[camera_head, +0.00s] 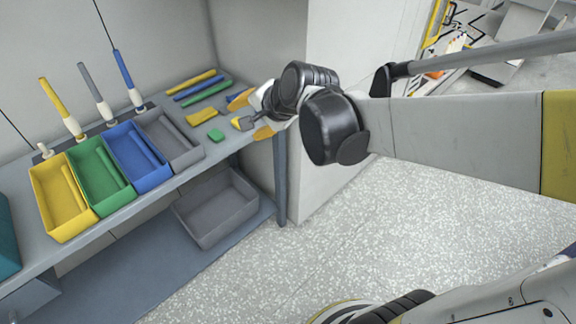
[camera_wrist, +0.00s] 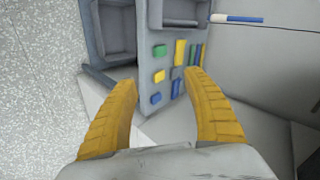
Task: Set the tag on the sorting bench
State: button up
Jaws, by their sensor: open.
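Several small coloured flat pieces lie on the grey sorting bench (camera_head: 172,193); I cannot tell which one is the tag. In the head view a green piece (camera_head: 216,136) and a yellow piece (camera_head: 201,117) lie near the bench's right end. In the wrist view I see a green piece (camera_wrist: 160,51), a small yellow piece (camera_wrist: 159,76) and a blue piece (camera_wrist: 156,98) along one edge. My gripper (camera_head: 252,118) is open at the bench's right end, its yellow fingers spread. In the wrist view the gripper (camera_wrist: 163,92) has nothing held between its fingers.
Yellow (camera_head: 62,204), green (camera_head: 103,180), blue (camera_head: 138,160) and grey (camera_head: 170,140) trays stand in a row on the bench. A larger grey bin (camera_head: 217,208) sits below the bench. Open speckled floor (camera_head: 340,230) lies to the right.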

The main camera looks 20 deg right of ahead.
jog(key=s+d+f+n+g+h, duration=0.1)
jog(key=s+n, duration=0.4)
jog(key=s, duration=0.4)
jog(key=s+d+f+n+g+h, duration=0.1)
jog(key=s+d+n+h, duration=0.1)
jog(key=s+n, duration=0.4)
jog(key=s, duration=0.3)
jog(key=shift+s+n, duration=0.3)
